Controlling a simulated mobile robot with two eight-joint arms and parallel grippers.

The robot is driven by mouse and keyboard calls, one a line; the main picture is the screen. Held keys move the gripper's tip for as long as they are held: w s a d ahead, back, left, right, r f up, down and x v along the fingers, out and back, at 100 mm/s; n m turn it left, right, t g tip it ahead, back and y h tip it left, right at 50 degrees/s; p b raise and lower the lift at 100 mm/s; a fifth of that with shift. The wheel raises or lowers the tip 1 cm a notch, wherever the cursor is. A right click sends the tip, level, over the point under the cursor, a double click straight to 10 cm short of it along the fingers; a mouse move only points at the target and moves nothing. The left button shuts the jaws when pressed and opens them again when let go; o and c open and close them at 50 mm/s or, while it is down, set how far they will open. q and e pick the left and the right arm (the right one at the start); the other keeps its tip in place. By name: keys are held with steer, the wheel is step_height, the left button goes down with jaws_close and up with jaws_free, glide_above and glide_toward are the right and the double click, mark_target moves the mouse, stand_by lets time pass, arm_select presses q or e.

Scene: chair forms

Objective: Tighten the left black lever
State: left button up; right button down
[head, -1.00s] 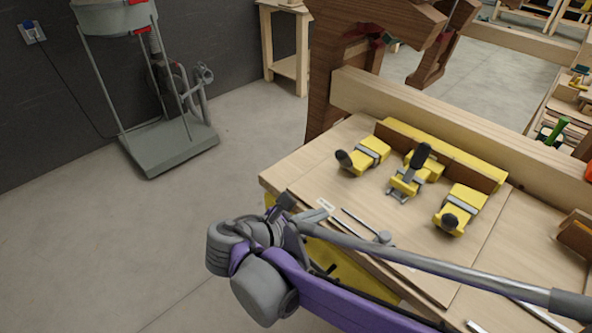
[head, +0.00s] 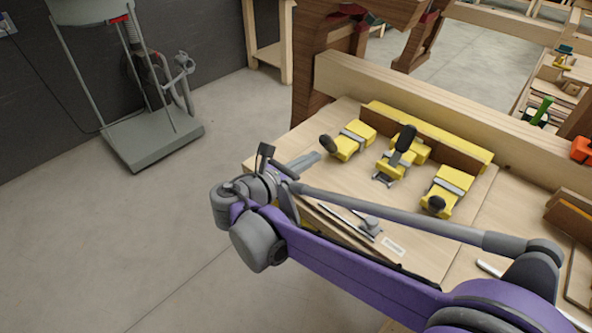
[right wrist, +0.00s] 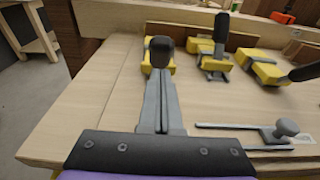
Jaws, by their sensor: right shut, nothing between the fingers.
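The left black lever (head: 327,143) sticks out from the left yellow clamp (head: 353,139) on the wooden workbench. In the right wrist view this lever (right wrist: 161,50) stands straight beyond the fingertips, overlapping the yellow clamp body (right wrist: 147,62). My right gripper (head: 317,156) is shut and empty, its fingers pointing at the lever from the near left side. The gripper's closed fingers (right wrist: 158,77) end just below the lever in the right wrist view; I cannot tell whether they touch it. My left gripper is not in view.
A middle clamp's black lever (head: 405,139) stands up, and a right yellow clamp (head: 449,186) sits nearer. A wooden beam (head: 440,105) runs behind them. A metal tool with a knob (head: 370,224) lies on the bench front. The floor left is clear near a grey cart (head: 154,146).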

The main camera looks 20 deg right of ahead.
mark_target(322, 144)
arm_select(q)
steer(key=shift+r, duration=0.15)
arm_select(e)
steer(key=shift+w+d+r, duration=0.25)
steer(key=shift+d+r, duration=0.2)
steer(key=shift+d, duration=0.1)
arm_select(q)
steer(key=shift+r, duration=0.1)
arm_select(e)
steer(key=shift+r, duration=0.1)
